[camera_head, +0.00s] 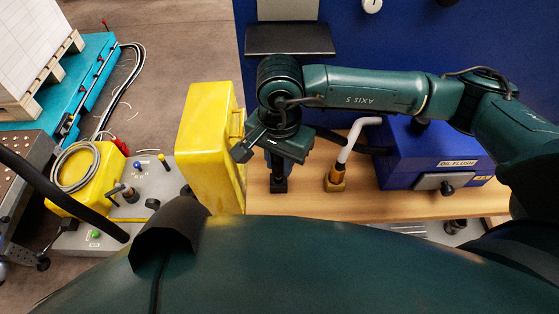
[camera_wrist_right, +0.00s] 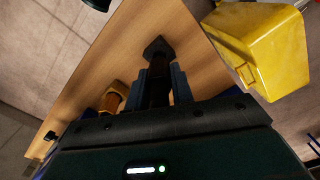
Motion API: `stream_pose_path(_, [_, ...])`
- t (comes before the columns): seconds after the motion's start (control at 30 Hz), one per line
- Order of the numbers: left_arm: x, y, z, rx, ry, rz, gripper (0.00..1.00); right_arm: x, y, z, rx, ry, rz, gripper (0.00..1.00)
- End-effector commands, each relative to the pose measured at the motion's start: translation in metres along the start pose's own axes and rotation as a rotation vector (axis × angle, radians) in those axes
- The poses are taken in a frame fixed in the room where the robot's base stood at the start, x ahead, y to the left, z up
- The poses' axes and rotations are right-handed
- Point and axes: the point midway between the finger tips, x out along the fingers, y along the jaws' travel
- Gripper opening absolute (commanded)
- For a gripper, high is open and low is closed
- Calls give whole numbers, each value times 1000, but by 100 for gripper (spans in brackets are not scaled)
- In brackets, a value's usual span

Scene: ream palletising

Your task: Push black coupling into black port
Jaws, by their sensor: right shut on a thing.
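My right gripper (camera_head: 278,162) points down over the wooden bench. In the right wrist view its fingers (camera_wrist_right: 165,84) are shut on the black coupling (camera_wrist_right: 158,90), a dark upright cylinder. The black port (camera_wrist_right: 157,46) is a dark, square-based piece on the bench just past the fingertips, in line with the coupling. It also shows below the gripper in the head view (camera_head: 279,186). Coupling and port look close together or touching; both are dark, so I cannot tell how far the coupling is in. My left gripper is not in view.
A blue box marked OIL FLUSH (camera_head: 430,155) is farther right. A tall yellow container (camera_head: 208,140) stands close on the left. A blue panel (camera_head: 410,35) rises behind.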

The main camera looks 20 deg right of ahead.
Motion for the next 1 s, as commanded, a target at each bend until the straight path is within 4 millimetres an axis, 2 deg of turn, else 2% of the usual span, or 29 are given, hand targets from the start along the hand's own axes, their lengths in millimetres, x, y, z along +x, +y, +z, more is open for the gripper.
stream_pose_path(0.47, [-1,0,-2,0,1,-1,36,-6,0,0,0,0,-1,0])
stream_pose_path(0.83, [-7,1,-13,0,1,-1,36,-39,0,0,1,0,-2,0])
stream_pose_path(1.0, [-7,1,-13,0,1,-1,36,-44,0,0,0,0,-1,0])
